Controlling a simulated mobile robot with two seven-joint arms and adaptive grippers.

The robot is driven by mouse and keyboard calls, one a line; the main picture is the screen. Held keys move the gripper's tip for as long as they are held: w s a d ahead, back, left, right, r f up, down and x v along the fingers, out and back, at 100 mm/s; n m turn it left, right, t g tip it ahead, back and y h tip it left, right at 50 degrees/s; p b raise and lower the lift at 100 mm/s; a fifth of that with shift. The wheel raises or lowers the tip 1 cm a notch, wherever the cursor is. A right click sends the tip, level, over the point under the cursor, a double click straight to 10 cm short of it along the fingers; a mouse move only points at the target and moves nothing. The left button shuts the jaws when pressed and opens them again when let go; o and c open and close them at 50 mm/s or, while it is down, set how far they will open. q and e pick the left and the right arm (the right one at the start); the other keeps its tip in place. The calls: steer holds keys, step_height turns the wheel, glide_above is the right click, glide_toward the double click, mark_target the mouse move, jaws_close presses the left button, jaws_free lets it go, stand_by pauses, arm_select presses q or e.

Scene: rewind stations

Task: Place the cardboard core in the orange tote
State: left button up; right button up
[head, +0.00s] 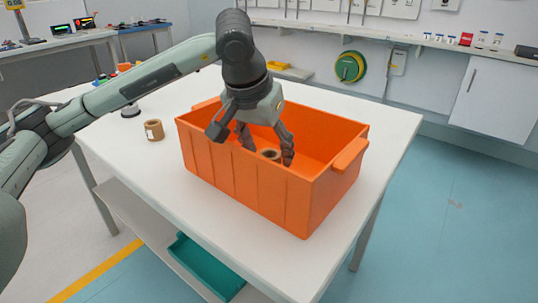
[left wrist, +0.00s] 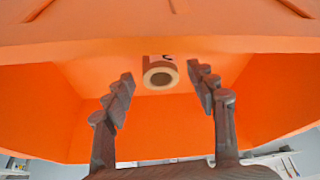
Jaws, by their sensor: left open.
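The orange tote (head: 240,182) stands on the white table in the head view. My right gripper is not in view.
A second brown core (head: 153,130) stands on the white table (head: 395,125) left of the tote. A teal bin (head: 205,268) sits on the lower shelf. A yellow tray (head: 290,71) lies behind the tote. The table right of the tote is clear.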

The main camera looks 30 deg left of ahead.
arm_select(q)
steer(key=v, duration=1)
steer(key=shift+s, duration=0.1)
